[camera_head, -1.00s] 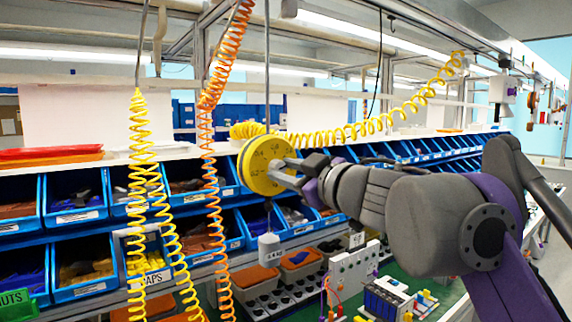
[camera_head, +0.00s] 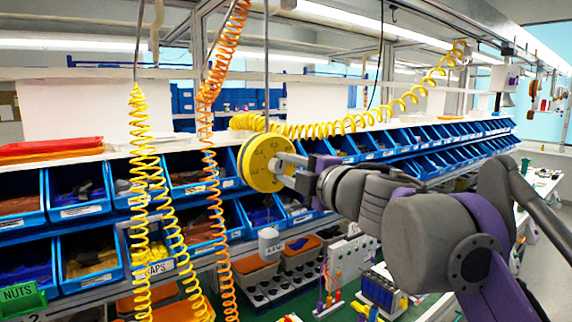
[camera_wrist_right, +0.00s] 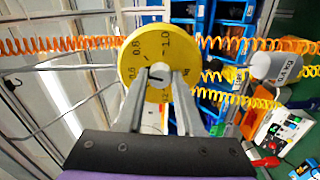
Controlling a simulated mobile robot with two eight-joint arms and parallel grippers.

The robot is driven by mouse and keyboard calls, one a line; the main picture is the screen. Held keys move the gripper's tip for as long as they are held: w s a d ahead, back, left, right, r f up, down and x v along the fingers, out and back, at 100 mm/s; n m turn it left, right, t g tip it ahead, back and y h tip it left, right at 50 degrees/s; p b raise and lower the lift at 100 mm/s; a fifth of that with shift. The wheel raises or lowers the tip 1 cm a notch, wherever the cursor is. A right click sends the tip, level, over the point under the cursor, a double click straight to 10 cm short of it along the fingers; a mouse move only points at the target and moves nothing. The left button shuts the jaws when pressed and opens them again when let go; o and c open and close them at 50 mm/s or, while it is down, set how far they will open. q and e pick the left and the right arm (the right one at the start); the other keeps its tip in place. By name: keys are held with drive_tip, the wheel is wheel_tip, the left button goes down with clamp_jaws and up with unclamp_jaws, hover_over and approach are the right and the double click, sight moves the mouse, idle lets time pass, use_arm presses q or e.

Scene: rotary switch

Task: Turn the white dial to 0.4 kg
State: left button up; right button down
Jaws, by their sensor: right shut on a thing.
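A yellow round scale face (camera_head: 258,163) with dark numbers hangs from a rod in the head view. In the right wrist view the yellow face (camera_wrist_right: 150,35) shows 0.6, 0.8, 1.0 and "kg" around its rim. My right gripper (camera_head: 279,168) is at the front of the face. In the right wrist view its two fingers (camera_wrist_right: 160,76) stand either side of the pale dial (camera_wrist_right: 159,73) at the centre, shut on it. A grey weight (camera_head: 269,243) hangs below the face; the wrist view shows it labelled (camera_wrist_right: 262,66), the text partly legible. My left gripper does not show.
Orange (camera_head: 210,150) and yellow (camera_head: 140,150) coiled hoses hang left of the scale. Blue bins (camera_head: 75,188) line the rack behind. A white panel (camera_head: 352,256) and small parts stand on the green bench below.

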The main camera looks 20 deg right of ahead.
drive_tip(key=n, duration=0.2)
drive_tip(key=shift+r+n, duration=0.1)
drive_tip(key=shift+n, duration=0.3)
drive_tip(key=n, duration=0.2)
drive_tip(key=shift+n, duration=0.4)
drive_tip(key=n, duration=0.3)
drive_tip(key=shift+p, duration=0.3)
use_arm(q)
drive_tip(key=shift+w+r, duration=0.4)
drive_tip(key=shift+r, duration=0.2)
use_arm(e)
drive_tip(key=shift+n, duration=2.1)
drive_tip(key=c, duration=0.5)
unclamp_jaws()
drive_tip(key=shift+c, duration=0.2)
